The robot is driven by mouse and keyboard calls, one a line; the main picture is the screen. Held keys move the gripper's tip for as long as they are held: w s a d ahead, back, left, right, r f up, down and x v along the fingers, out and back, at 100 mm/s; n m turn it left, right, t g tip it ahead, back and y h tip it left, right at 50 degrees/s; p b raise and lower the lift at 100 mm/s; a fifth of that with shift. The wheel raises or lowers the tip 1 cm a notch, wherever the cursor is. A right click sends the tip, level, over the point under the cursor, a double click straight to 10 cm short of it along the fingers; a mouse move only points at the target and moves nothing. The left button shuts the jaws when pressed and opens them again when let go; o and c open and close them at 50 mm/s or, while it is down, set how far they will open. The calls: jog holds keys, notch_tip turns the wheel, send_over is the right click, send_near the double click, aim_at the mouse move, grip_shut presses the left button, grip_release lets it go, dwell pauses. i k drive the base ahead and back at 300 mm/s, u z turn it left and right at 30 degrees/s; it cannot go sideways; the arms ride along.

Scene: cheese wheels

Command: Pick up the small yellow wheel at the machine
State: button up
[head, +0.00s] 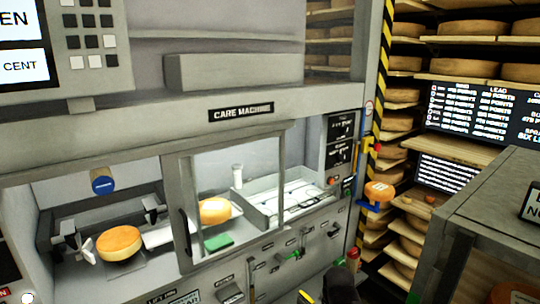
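The care machine (240,100) fills the left and middle of the head view. A small pale-yellow wheel (214,211) lies inside it, seen through the framed window pane, beside a green pad (218,242). A larger orange-yellow wheel (119,243) lies in the open left bay, near grey clamp-like parts. A small orange wheel (379,191) with a white label sits on a blue support at the machine's right side. No wheel is seen held.
A blue-ended cylinder (103,185) hangs above the left bay. A white tray (285,200) lies right of the window. Levers line the machine's front. Shelves of cheese wheels (470,28) stand at right, with a grey cabinet (490,215) in front. A dark object (340,285) shows at the bottom edge.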

aim_at(119, 243)
jog(key=u, duration=4.3)
jog(key=i, duration=0.05)
jog(key=z, duration=2.9)
